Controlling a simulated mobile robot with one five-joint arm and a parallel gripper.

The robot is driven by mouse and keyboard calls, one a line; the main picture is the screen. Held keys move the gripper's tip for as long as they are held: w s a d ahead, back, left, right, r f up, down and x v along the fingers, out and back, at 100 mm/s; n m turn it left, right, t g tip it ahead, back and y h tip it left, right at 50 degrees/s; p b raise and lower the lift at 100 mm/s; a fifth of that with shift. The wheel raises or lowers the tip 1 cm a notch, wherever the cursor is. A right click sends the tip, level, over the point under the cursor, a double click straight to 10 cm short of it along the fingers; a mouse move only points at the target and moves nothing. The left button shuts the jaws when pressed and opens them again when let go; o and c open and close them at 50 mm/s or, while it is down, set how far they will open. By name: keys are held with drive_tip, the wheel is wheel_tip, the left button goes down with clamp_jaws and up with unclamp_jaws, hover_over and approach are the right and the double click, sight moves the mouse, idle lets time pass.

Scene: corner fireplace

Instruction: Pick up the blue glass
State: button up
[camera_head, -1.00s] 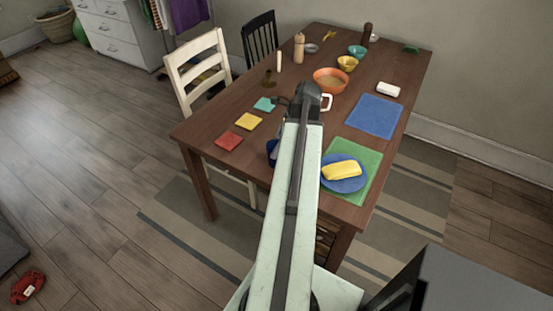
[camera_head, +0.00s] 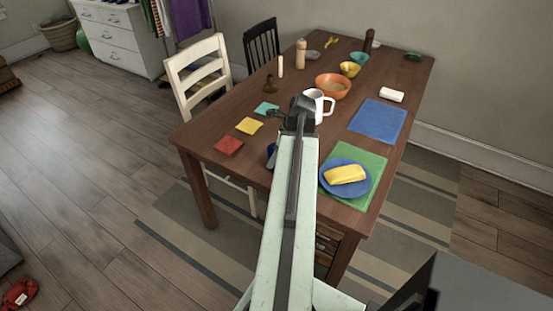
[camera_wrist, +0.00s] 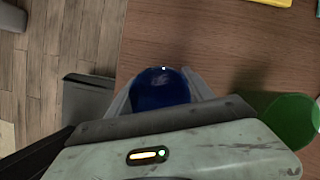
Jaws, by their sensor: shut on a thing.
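The blue glass (camera_wrist: 160,89) sits between the two fingers of my gripper (camera_wrist: 162,82) in the wrist view, with a finger against each side. My gripper is shut on it. In the head view only a sliver of the blue glass (camera_head: 271,152) shows at the left of my arm, near the table's front edge. My arm hides the rest of the glass and my fingers there. I cannot tell whether the glass is still resting on the table.
A green cup-like thing (camera_wrist: 292,120) is close at the right in the wrist view. On the wooden table (camera_head: 222,126) are a white mug (camera_head: 318,104), an orange bowl (camera_head: 333,86) and a blue plate (camera_head: 334,187) with a yellow item. A white chair (camera_head: 198,68) stands at left.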

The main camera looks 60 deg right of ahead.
drive_tip(key=shift+r, duration=0.15)
wheel_tip(320, 180, up, 10)
drive_tip(key=p, duration=1)
